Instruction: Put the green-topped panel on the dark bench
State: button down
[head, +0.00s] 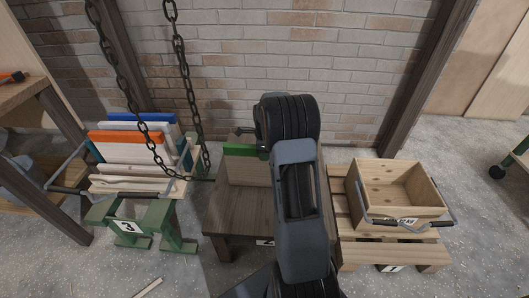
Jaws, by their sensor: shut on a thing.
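The green-topped panel (247,172) stands upright at the back of the dark bench (232,215), with a green top edge and a pale wood face. Its lower edge looks to be at the bench top; I cannot tell whether it rests there or hangs just above. My gripper (263,149) is at the panel's green top edge, toward its right end, and is shut on it. My arm hides the panel's right part and the right side of the bench.
A wooden rack (135,188) with orange-, blue- and white-topped panels stands on a green trestle (160,222) at left. A wooden crate (397,208) sits on a pallet (350,228) at right.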

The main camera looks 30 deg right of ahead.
jog(key=c, duration=0.9)
grip_release()
jog(key=shift+f, duration=0.1)
jog(key=shift+o, duration=0.2)
